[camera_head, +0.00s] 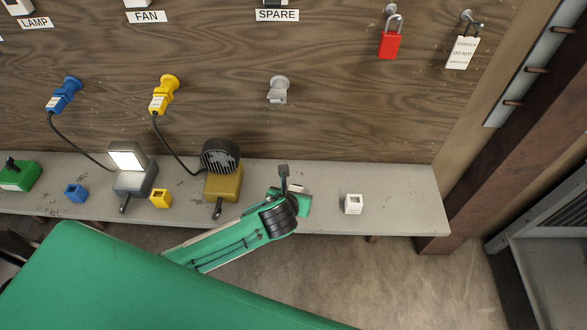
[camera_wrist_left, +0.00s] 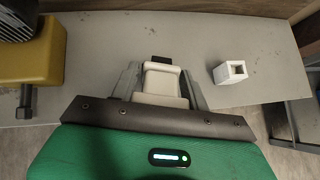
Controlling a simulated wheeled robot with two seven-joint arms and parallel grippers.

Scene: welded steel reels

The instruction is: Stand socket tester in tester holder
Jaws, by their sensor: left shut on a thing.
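My left gripper (camera_head: 292,187) is above the grey shelf, right of the fan. In the left wrist view its two grey fingers (camera_wrist_left: 161,84) are shut on a white block-like thing with a dark end, which I take as the socket tester (camera_wrist_left: 160,82). In the head view the arm and gripper mostly hide the tester. A small white box with a square opening, which I take as the tester holder (camera_head: 353,204), stands on the shelf right of the gripper, apart from it. It also shows right of the fingers in the left wrist view (camera_wrist_left: 229,72). My right gripper is out of view.
A grey socket (camera_head: 278,90) under the SPARE label has no plug. A lamp (camera_head: 132,172) and a fan (camera_head: 223,178) stand left on the shelf (camera_head: 405,202), corded to wall plugs. Blue (camera_head: 76,193) and yellow (camera_head: 160,198) boxes sit nearby. The shelf around the white box is clear.

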